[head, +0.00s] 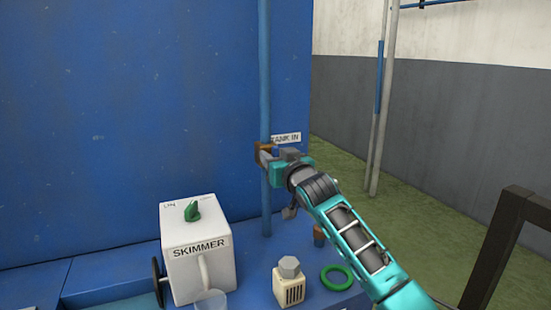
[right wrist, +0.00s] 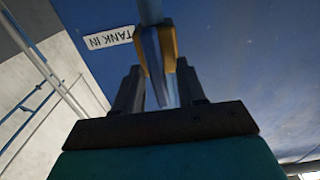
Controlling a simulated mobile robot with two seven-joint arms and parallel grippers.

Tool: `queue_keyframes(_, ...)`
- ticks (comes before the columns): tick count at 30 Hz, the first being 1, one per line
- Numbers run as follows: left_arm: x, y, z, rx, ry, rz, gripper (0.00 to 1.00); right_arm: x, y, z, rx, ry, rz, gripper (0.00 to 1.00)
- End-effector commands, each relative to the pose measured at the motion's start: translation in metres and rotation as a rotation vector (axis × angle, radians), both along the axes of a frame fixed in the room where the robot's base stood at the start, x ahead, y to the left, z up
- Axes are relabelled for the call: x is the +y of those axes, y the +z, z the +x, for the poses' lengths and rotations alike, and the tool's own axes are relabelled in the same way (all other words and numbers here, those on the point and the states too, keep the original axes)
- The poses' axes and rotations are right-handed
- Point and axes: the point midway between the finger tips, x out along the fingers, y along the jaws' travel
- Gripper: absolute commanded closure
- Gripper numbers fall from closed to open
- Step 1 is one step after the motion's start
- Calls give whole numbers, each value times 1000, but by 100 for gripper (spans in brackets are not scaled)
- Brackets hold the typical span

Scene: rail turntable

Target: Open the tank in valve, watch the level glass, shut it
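The tank in valve (head: 264,149) has a brass-coloured body on an upright blue pipe (head: 265,90), beside a TANK IN label (head: 286,138). In the right wrist view, the brass valve body (right wrist: 170,48) and a blue-grey lever (right wrist: 160,75) lie between my right gripper's fingers (right wrist: 159,85). The fingers stand apart, with a gap visible at the left of the lever. In the head view, my right gripper (head: 272,158) is at the valve and partly hides it. I cannot identify the level glass for certain; a thin upright with a blue stretch (head: 380,75) stands at the back right. My left gripper is out of view.
A white SKIMMER box (head: 180,240) with a green knob (head: 192,210) stands on the blue bench. A small cream block with a grey cap (head: 289,267) and a green ring (head: 336,277) lie below my right arm. A dark frame (head: 490,250) stands at the right.

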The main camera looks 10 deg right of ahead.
Motion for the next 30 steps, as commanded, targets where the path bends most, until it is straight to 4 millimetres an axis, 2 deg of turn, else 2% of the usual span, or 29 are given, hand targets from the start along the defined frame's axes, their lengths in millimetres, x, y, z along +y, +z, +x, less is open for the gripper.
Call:
queue_keyframes(2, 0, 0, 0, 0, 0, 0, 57, 0, 0, 0, 0, 0, 0, 60)
queue_keyframes(15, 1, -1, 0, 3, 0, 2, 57, 0, 0, 0, 1, 0, 0, 100)
queue_keyframes(22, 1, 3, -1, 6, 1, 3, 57, 0, 1, 0, -3, 0, -24, 100)
queue_keyframes(30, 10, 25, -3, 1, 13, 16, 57, 3, 3, -1, -42, -1, -233, 100)
